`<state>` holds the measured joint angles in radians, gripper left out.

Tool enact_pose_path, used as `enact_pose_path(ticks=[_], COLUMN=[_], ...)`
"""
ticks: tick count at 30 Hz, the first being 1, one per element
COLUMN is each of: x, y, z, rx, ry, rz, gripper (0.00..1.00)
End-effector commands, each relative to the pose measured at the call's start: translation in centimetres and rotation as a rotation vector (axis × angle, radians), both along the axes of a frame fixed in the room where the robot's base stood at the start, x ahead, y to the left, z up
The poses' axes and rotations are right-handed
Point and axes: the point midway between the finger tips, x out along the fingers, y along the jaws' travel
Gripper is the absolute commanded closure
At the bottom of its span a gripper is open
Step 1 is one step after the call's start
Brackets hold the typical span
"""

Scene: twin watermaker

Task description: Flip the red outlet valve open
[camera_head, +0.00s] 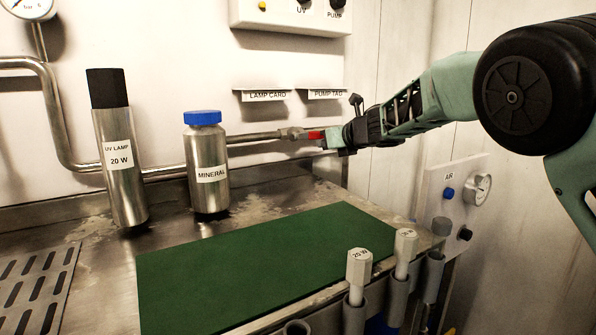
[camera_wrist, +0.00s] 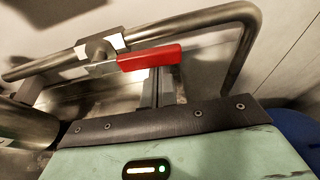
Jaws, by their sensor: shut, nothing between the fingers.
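The red outlet valve handle (camera_head: 316,135) sits on the steel pipe at the back wall, just right of the metal valve body (camera_head: 291,134). In the wrist view the red handle (camera_wrist: 150,57) lies roughly along the pipe, pointing right from the valve body (camera_wrist: 97,48). My gripper (camera_head: 328,140) is at the handle's right end and partly hides it. In the wrist view my fingers (camera_wrist: 156,85) are shut together, with their tips right at the handle's lower edge. Nothing shows between them. I cannot tell whether they touch the handle.
A UV lamp cylinder (camera_head: 120,165) and a blue-capped mineral bottle (camera_head: 207,168) stand left on the steel counter. A clear green mat (camera_head: 255,265) lies in front. The pipe (camera_wrist: 190,25) bends down right of the valve.

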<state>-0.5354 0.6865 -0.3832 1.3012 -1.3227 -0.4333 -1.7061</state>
Motion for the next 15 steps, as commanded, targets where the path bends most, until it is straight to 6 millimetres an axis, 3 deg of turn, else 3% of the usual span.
enact_pose_path(ticks=[15], x=[0.05], y=[-0.04], z=[0.66], rx=[-0.055], ry=[-0.041], rz=[0.001], gripper=[1.00])
